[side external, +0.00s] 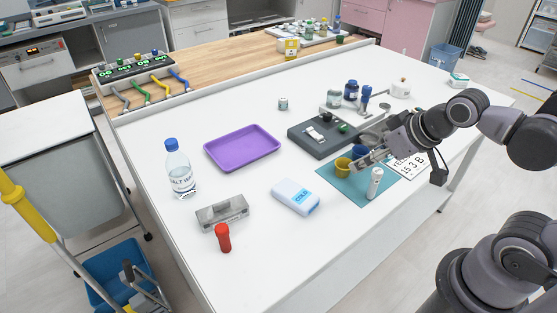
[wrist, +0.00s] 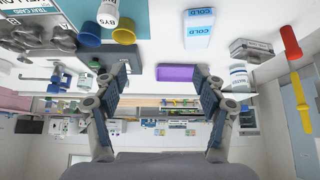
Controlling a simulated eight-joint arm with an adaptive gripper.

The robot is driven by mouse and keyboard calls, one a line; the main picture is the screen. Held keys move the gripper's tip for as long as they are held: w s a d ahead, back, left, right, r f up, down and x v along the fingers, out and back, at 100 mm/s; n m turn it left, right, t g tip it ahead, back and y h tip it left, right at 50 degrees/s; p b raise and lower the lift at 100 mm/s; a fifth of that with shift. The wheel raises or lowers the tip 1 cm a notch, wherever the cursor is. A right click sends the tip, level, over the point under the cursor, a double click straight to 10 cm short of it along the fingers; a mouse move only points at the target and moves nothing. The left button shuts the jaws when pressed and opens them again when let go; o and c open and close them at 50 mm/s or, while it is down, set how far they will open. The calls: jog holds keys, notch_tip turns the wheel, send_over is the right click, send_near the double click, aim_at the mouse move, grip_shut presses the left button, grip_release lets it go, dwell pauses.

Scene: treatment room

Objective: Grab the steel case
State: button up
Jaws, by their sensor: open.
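The steel case (side external: 222,212), a small grey metallic box, lies on the white table near its front left edge, in the side external view. It also shows in the wrist view (wrist: 252,50), which looks upside down, at the upper right. My gripper (side external: 366,158) is at the right of the table, above the teal mat and close to the yellow and blue cups, well apart from the case. In the wrist view my gripper (wrist: 160,82) has its two fingers spread wide with nothing between them.
A red cylinder (side external: 223,238) stands right in front of the case. A white cold pack (side external: 296,196) lies to its right, a water bottle (side external: 179,170) to its left and a purple tray (side external: 242,148) behind. A white bottle (side external: 375,183) and yellow cup (side external: 343,165) are near my gripper.

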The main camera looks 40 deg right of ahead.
jog(key=w+a+r+n+g, duration=0.2)
jog(key=w+a+r+n, duration=0.2)
jog(key=w, duration=0.1)
jog(key=n+g, duration=0.5)
jog(key=n, duration=0.7)
send_over(221, 203)
notch_tip(221, 203, down, 7)
jog(key=f, duration=0.5)
jog(key=shift+w+d+f, duration=0.1)
jog(key=shift+w, duration=0.3)
jog(key=shift+s+f, duration=0.2)
jog(key=shift+f, duration=1.2)
jog(key=shift+s+f, duration=0.15)
jog(key=shift+f, duration=1.25)
jog(key=shift+c, duration=0.3)
